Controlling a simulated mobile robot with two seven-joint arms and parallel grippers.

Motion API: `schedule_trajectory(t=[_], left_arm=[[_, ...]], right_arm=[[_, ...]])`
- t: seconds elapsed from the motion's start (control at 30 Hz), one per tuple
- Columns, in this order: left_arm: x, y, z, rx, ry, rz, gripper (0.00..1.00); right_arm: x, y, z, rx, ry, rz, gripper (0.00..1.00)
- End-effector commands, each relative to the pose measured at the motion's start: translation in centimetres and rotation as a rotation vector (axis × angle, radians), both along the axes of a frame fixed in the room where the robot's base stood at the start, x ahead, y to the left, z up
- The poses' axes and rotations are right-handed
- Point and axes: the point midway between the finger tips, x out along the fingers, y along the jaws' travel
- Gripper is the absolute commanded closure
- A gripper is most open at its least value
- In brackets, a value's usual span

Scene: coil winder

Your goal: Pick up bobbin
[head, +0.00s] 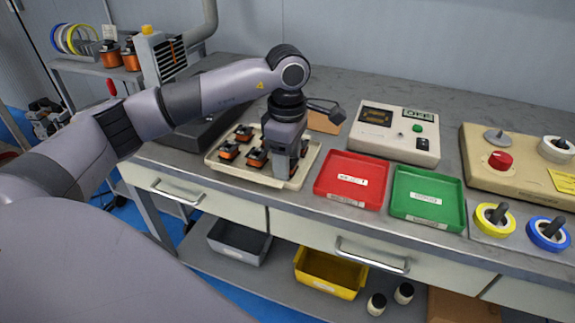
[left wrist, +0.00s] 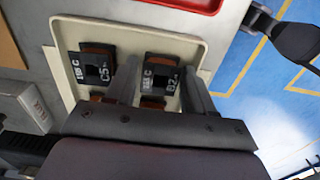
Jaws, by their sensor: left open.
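Several bobbins with black tops and copper-brown windings, such as the one at the tray's left (head: 229,152), stand in a cream tray (head: 212,162) on the bench. My left gripper (head: 287,172) points down over the tray's right part, partly hiding the bobbins there. In the left wrist view, the open fingers (left wrist: 161,78) are either side of a bobbin marked "C B2" (left wrist: 162,72); contact cannot be told. Another bobbin marked "C C5" (left wrist: 95,68) sits left of it, outside the fingers. More bobbins are partly hidden behind the gripper body. My right gripper is not in view.
A red tray (head: 350,198) and a green tray (head: 432,213) lie right of the cream tray. A beige tester (head: 392,147) stands behind them. Tape rolls (head: 493,213) lie at the right. The drawer fronts (head: 345,232) are at the bench's near edge.

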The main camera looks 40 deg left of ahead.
Motion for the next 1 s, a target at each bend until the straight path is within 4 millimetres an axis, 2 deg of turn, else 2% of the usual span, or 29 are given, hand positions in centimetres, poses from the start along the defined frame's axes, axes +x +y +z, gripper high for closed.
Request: schedule_trajectory(t=[0.13,0.27,0.57,0.73,0.87,1.0], left_arm=[[0.0,0.0,0.0,0.000,0.000,0.000,0.47],[0.0,0.0,0.0,0.000,0.000,0.000,0.89],[0.0,0.0,0.0,0.000,0.001,0.000,0.91],[0.0,0.0,0.7,-0.001,-0.001,0.000,0.91],[0.1,0.0,2.3,-0.001,-0.002,0.000,0.91],[0.1,-0.1,5.4,-0.002,-0.006,0.000,0.91]], right_arm=[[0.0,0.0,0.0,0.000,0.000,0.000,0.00],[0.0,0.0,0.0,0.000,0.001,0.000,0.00],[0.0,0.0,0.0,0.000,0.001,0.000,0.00],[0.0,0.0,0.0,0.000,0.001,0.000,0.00],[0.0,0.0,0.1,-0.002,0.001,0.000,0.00],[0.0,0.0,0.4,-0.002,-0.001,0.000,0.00]])
